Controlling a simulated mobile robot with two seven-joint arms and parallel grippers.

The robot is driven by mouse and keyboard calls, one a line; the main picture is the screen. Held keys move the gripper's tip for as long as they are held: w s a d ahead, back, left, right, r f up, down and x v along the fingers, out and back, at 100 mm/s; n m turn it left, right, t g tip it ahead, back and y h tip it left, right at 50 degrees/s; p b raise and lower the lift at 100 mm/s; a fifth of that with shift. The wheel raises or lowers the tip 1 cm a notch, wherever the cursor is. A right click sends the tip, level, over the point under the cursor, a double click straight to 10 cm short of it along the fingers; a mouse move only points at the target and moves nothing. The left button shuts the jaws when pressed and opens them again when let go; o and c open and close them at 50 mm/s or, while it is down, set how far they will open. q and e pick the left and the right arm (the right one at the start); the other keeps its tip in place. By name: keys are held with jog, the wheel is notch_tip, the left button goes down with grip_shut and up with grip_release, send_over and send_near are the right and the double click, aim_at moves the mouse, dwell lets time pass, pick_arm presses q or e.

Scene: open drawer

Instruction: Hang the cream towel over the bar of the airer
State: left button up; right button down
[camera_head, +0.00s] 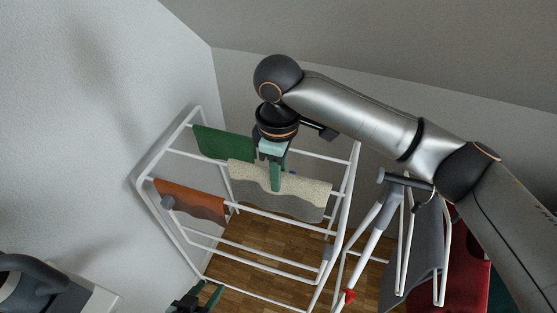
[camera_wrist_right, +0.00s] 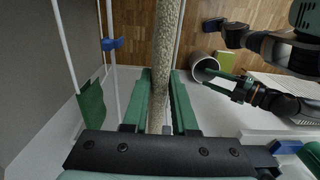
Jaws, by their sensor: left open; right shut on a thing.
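The cream towel (camera_head: 300,190) hangs as a wide speckled sheet at the white airer (camera_head: 345,205), level with one of its bars. In the right wrist view the towel (camera_wrist_right: 166,40) shows as a narrow strip running between my green fingers, with a white bar close beside it. I cannot tell how far it lies over that bar. My right gripper (camera_head: 276,176) is shut on the towel's upper edge from above, and it also shows in the right wrist view (camera_wrist_right: 160,95). My left gripper (camera_head: 197,296) is open and empty, low at the front of the airer; it shows in the right wrist view (camera_wrist_right: 228,82).
A green cloth (camera_head: 222,143) and an orange-brown cloth (camera_head: 188,199) hang on other bars to the left. A red cloth (camera_head: 464,262) and a grey cloth (camera_head: 424,252) hang at the right. A grey cylinder (camera_wrist_right: 203,66) stands beside my left gripper. Walls close off the left and back.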

jog(key=shift+s+r, duration=0.1)
jog(key=shift+s, duration=0.15)
pick_arm(q)
jog(key=shift+s+f+b, duration=0.25)
jog(key=shift+f+b, duration=0.55)
jog(key=shift+f, duration=0.05)
jog(key=shift+s+f+b, duration=0.25)
jog(key=shift+f+b, duration=0.5)
jog(key=shift+f, duration=0.05)
pick_arm(e)
jog(key=shift+f, duration=8.05)
jog(key=c, duration=0.6)
grip_release()
notch_tip(320, 180, up, 12)
jog(key=shift+r, duration=0.25)
